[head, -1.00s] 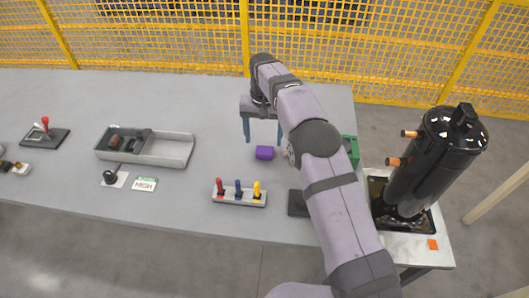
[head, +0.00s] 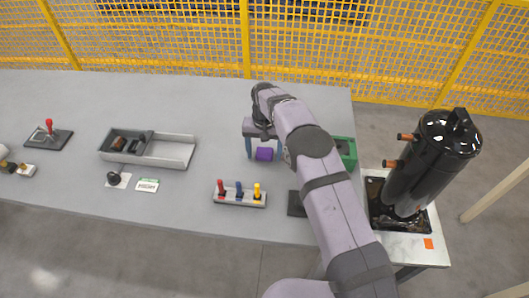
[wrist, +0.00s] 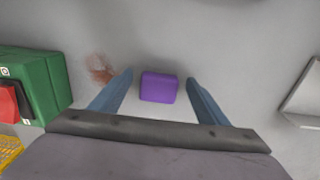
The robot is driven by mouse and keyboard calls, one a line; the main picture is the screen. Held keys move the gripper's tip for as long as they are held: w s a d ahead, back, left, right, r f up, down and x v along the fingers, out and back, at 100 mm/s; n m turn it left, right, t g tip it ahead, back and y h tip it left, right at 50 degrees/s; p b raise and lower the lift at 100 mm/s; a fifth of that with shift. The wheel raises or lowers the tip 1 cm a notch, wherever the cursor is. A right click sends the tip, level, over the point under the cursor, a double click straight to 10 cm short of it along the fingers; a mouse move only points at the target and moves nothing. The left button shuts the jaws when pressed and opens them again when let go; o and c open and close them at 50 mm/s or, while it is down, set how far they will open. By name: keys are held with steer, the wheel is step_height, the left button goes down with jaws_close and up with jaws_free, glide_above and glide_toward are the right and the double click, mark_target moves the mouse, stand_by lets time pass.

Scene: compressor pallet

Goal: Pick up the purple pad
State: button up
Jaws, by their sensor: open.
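The purple pad (head: 264,154) is a small block lying on the grey table, below my gripper in the head view. In the wrist view the purple pad (wrist: 159,87) lies between the two blue fingers, with a gap on each side. My gripper (head: 264,154) is open and points down. In the wrist view my gripper (wrist: 158,82) is empty, its fingertips on either side of the pad. I cannot tell exactly how high the fingertips are above the table.
A green box (head: 345,150) stands right of the pad, partly behind my arm. A holder (head: 240,199) with red, blue and yellow tools stands nearer. A grey tray (head: 170,151) lies left. A black compressor (head: 435,165) stands at right. The table between tray and pad is clear.

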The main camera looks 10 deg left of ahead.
mark_target(264, 154)
steer(key=shift+c, duration=0.6)
steer(key=c, duration=1)
steer(key=shift+r, duration=0.1)
step_height(264, 154, up, 10)
steer(key=b, duration=0.2)
steer(key=shift+o, duration=0.5)
